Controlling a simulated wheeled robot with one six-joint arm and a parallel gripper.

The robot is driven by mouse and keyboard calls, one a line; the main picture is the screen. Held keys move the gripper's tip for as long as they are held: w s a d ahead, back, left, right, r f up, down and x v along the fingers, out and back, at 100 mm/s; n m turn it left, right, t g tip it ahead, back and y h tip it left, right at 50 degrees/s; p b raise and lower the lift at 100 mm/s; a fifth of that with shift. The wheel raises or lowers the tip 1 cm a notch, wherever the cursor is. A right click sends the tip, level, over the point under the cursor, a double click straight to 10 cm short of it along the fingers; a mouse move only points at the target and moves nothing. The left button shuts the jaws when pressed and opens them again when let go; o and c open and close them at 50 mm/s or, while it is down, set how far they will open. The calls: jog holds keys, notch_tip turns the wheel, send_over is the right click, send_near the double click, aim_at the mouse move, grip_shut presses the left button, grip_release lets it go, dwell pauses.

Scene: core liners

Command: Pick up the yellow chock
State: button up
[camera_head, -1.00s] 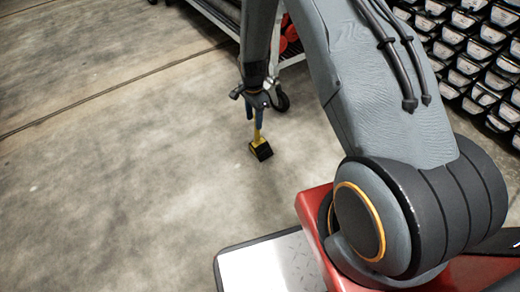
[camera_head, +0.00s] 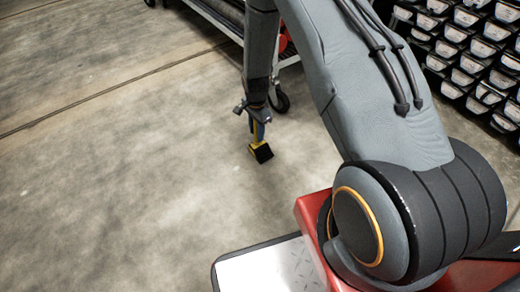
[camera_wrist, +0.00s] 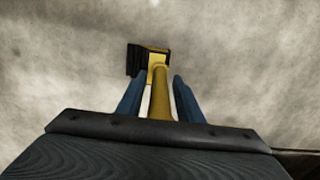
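The yellow chock (camera_head: 255,146) stands on the concrete floor, with a black block at its foot and a yellow handle rising from it. My gripper (camera_head: 257,130) points down over it, its blue fingers at the handle. In the wrist view the yellow chock (camera_wrist: 158,73) shows ahead, its handle running back between the two fingers of my gripper (camera_wrist: 157,88). The fingers are apart, one on each side of the handle. A gap shows between the left finger and the handle. The lower end of the handle is hidden behind the gripper body.
A wheeled cart (camera_head: 281,101) stands just behind my gripper, one caster close to it. Racks of core liner boxes (camera_head: 465,55) fill the upper right. The floor to the left is clear.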

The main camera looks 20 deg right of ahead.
grip_shut()
dwell(1.2)
